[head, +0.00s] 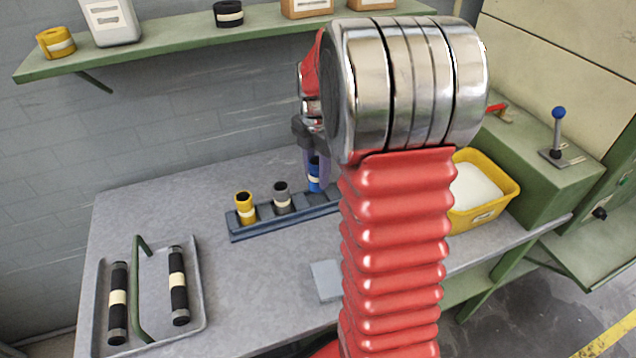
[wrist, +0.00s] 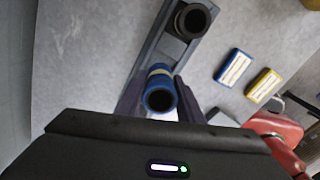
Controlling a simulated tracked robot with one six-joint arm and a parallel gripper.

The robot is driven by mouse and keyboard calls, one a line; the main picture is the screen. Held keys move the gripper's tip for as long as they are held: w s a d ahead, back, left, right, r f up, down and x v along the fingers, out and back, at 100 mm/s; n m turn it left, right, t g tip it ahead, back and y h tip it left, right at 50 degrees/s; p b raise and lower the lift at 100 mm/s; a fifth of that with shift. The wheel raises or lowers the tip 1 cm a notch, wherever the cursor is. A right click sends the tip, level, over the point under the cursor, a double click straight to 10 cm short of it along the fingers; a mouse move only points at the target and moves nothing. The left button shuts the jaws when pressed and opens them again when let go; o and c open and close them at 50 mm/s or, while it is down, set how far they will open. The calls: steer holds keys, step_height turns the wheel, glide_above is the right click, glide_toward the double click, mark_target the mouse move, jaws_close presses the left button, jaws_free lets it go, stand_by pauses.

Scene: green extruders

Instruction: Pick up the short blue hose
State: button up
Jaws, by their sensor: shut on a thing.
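The short blue hose (head: 314,176) stands upright at the rack on the bench, partly hidden behind my arm in the head view. In the wrist view the blue hose (wrist: 159,88), with a pale band, sits between my two fingers. My gripper (wrist: 160,100) is shut on it. In the head view my gripper (head: 314,160) reaches down over the hose from above. The dark rack (head: 262,229) also holds a yellow hose (head: 244,208) and a grey hose (head: 282,197), both upright with pale bands. I cannot tell whether the blue hose's bottom is clear of the rack.
A tray (head: 202,322) with two black hoses and a green handle lies at the left. A yellow bin (head: 487,212) of white material stands at the right. A shelf (head: 180,52) with several items hangs above. In the wrist view, a blue block (wrist: 233,67) and yellow block (wrist: 263,85) lie on the bench.

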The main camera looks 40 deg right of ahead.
steer(key=shift+r, duration=2.35)
steer(key=shift+a, duration=0.1)
